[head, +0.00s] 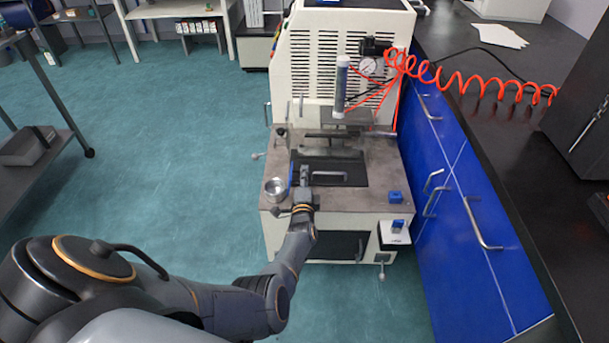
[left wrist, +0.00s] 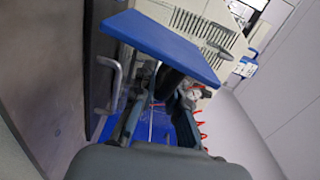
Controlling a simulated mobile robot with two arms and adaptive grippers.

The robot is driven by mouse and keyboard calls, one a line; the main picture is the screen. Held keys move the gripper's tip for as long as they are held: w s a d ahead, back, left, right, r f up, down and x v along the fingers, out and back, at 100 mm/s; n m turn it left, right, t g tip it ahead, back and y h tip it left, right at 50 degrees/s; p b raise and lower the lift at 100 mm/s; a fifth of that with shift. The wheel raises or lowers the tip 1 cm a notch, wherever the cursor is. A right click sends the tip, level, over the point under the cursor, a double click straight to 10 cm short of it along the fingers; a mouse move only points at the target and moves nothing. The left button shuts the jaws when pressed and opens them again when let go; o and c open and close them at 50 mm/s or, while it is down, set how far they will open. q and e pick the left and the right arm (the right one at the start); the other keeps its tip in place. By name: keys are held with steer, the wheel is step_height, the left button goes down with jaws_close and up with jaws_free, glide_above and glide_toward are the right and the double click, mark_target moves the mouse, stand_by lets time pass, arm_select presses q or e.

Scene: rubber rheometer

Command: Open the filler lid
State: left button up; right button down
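A thin blue panel (head: 291,176), which looks like the filler lid, stands nearly on edge on the machine's top, beside a silver cup (head: 277,188). In the left wrist view the blue panel (left wrist: 165,45) is large and close, across the front of the fingers. My left gripper (head: 305,174) is just right of the panel in the head view. Its fingers (left wrist: 157,105) are apart with nothing seen between them; whether one touches the panel cannot be told. My right gripper is out of view.
A silver bar handle (head: 330,173) on a dark plate lies close to the right of my gripper. The vented white machine (head: 315,55) rises behind, with a gauge (head: 368,66) and orange coiled hose (head: 475,92). A black-topped counter (head: 500,125) bounds the right.

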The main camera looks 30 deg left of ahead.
arm_select(q)
steer(key=o, duration=0.3)
steer(key=shift+f, duration=0.25)
steer(key=shift+o, duration=0.2)
steer(key=shift+r, duration=0.2)
steer(key=shift+a, duration=0.1)
